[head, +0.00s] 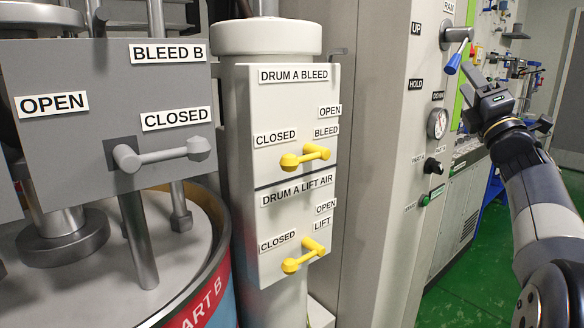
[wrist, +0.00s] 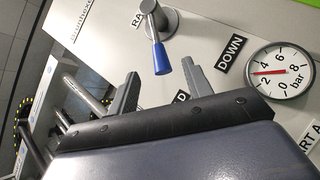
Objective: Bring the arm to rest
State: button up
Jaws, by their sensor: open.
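My gripper (head: 472,82) is at the upper right of the head view, just right of the lever with the blue grip (head: 454,64) on the pale cabinet. In the wrist view the two fingers of my gripper (wrist: 162,82) stand wide apart with nothing held between them. The blue grip (wrist: 161,58) shows between and beyond the fingertips; I cannot tell the exact gap. My arm comes up from the lower right, bent, and is clear of the floor.
The cabinet carries a pressure gauge (head: 437,124), a black knob (head: 433,166) and a DOWN label (wrist: 230,54). Yellow valve handles (head: 305,157) sit on the white panel (head: 293,120). A grey BLEED B box (head: 95,100) stands left. Green floor (head: 490,270) is open behind my arm.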

aim_at(458, 63)
jog(key=p+x, duration=0.1)
jog(key=x, duration=0.6)
jog(key=shift+w+r+p, duration=0.1)
jog(key=shift+w+p, duration=0.05)
jog(key=shift+p, duration=0.2)
jog(key=shift+h, duration=0.3)
jog(key=b+v, duration=0.3)
jog(key=v, duration=0.8)
jog(key=p+x, duration=0.3)
jog(key=x, duration=0.7)
jog(key=shift+w+r, duration=0.25)
jog(key=shift+w+a+r+p, duration=0.1)
jog(key=shift+w+r+p, duration=0.05)
jog(key=shift+r+p, duration=0.25)
jog(key=shift+s+a+r+m+h+p, duration=0.1)
jog(key=shift+s+a+m+h+p, duration=0.2)
jog(key=shift+m+p, duration=0.45)
jog(key=shift+d+m+g+h, duration=0.15)
jog(key=shift+m+g+h, duration=0.15)
jog(key=shift+m, duration=0.05)
jog(key=shift+f, duration=0.2)
